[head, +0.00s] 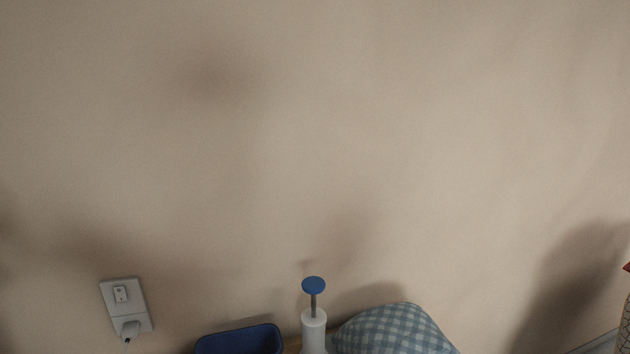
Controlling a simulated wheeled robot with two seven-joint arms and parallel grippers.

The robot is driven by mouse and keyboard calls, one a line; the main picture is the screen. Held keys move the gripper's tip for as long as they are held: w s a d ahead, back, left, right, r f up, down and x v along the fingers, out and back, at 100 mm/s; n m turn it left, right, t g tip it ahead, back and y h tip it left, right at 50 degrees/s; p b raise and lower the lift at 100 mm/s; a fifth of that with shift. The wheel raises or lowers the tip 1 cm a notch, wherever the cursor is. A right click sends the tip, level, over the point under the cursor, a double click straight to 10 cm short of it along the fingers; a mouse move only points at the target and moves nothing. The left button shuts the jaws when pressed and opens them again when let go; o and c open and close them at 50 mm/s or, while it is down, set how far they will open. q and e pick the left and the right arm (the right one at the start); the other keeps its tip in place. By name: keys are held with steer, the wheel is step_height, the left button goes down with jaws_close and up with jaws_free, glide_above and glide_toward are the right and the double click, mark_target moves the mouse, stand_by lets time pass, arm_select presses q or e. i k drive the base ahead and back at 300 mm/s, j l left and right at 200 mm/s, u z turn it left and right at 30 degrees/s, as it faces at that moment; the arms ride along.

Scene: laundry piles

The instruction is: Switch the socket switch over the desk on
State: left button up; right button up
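A white socket plate (125,305) is on the beige wall at the lower left of the head view. A small rocker switch (120,294) sits in its upper half. A white plug (130,328) with a cord is in its lower half. I cannot tell from this view whether the switch is on or off. The desk's surface is not clearly visible. Neither of my grippers is in view.
A dark blue container (240,340), a white bottle with a blue-topped pump (314,318) and a blue checked cloth or cushion (393,331) stand along the bottom edge. A patterned object (625,325) shows at the right edge. The wall above is bare.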

mark_target(119, 291)
steer(key=u, duration=1.25)
